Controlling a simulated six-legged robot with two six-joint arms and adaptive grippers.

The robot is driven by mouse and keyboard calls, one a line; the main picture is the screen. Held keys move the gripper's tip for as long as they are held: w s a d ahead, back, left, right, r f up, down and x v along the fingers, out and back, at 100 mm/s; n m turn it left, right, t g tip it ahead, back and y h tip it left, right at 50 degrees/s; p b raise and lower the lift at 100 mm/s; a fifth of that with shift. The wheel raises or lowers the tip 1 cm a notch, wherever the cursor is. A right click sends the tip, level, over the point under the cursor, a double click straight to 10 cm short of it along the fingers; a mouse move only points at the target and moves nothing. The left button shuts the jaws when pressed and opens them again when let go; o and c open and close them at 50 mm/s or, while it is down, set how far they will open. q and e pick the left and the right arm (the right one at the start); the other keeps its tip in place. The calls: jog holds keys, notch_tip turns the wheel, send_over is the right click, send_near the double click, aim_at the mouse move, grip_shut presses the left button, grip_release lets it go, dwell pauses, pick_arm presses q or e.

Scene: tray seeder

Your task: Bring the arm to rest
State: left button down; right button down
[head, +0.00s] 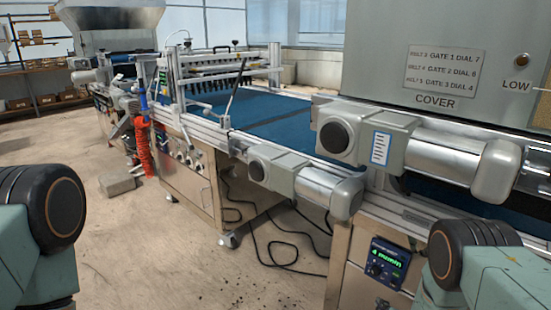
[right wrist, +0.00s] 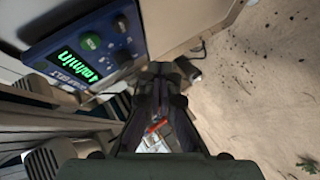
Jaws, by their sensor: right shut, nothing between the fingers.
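My right gripper (right wrist: 163,76) shows in the right wrist view with its dark fingers together and nothing held between them. It is beside the blue control box (right wrist: 82,48), which has a lit green display and dark knobs. The same control box (head: 385,264) is on the machine's front panel in the head view. My right arm shows at the lower right of the head view and my left arm at the lower left. Neither gripper's fingers can be made out in the head view.
The seeder's blue belt (head: 275,127) runs along the machine, with two silver motors (head: 300,180) (head: 420,150) jutting from its front. A grey cover (head: 445,55) stands at the right. Black cables (head: 275,240) lie on the floor. The floor at left is mostly open.

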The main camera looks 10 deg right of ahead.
jog(key=s+a+f+m+g, duration=0.2)
jog(key=s+m, duration=0.1)
jog(key=s, duration=0.3)
jog(key=s+a+f+m+g+y, duration=0.1)
jog(key=s+a+f+m+g, duration=0.15)
jog(key=s, duration=0.45)
jog(key=s+a+f+m+g, duration=0.1)
jog(key=s+a+m+g, duration=0.15)
jog(key=s, duration=0.35)
jog(key=s+a+r+m+g+p, duration=0.2)
jog(key=s+r, duration=0.4)
jog(key=s, duration=0.3)
jog(key=s+a+r+m+g+y+p, duration=0.1)
jog(key=s+a+r+g+p, duration=0.1)
jog(key=s+r, duration=0.5)
jog(key=s+a+g, duration=0.1)
jog(key=s, duration=0.2)
jog(key=shift+s+m+g, duration=0.15)
jog(key=shift+m+g, duration=0.25)
jog(key=shift+s, duration=0.1)
